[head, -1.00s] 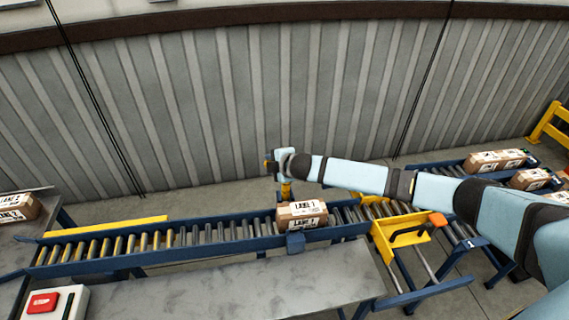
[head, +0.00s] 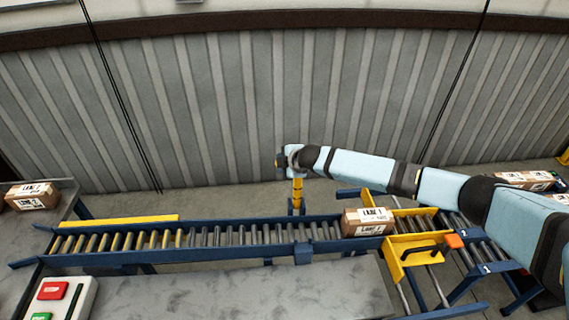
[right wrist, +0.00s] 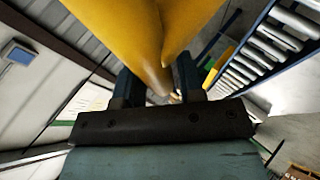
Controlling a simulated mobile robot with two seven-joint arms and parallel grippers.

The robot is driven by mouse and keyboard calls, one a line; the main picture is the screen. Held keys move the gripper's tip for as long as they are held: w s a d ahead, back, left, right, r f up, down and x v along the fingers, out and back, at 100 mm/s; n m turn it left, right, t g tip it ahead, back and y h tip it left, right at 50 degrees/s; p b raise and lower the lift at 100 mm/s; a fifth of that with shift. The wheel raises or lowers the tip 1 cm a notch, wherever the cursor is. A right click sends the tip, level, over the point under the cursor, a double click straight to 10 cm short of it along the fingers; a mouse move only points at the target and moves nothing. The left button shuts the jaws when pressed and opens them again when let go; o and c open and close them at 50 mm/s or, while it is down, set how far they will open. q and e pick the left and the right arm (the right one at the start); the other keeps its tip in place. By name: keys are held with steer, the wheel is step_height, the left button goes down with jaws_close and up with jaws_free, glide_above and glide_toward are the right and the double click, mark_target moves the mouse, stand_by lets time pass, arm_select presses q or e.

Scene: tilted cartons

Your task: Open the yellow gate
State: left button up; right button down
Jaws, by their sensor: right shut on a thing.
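The yellow gate (head: 297,187) shows as a yellow bar standing upright at the far side of the roller conveyor (head: 220,236). My right gripper (head: 287,160) is shut on its upper part. In the right wrist view the yellow gate (right wrist: 145,40) fills the space between the fingers of my right gripper (right wrist: 158,88). Its lower end is hard to make out there. A brown carton with a "LANE 1" label (head: 366,222) sits on the rollers to the right of the gate. My left gripper is out of view.
A yellow plate with a black handle (head: 415,252) stands near the carton's right side. More cartons lie at the right (head: 524,179) and far left (head: 32,196). A box with red and green buttons (head: 58,298) is at the front left. The left rollers are empty.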

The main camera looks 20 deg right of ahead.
steer(key=shift+f, duration=0.1)
steer(key=c, duration=0.9)
jaws_free()
steer(key=b+v, duration=0.2)
steer(key=v, duration=1.2)
steer(key=shift+w, duration=0.1)
steer(key=shift+a, duration=0.15)
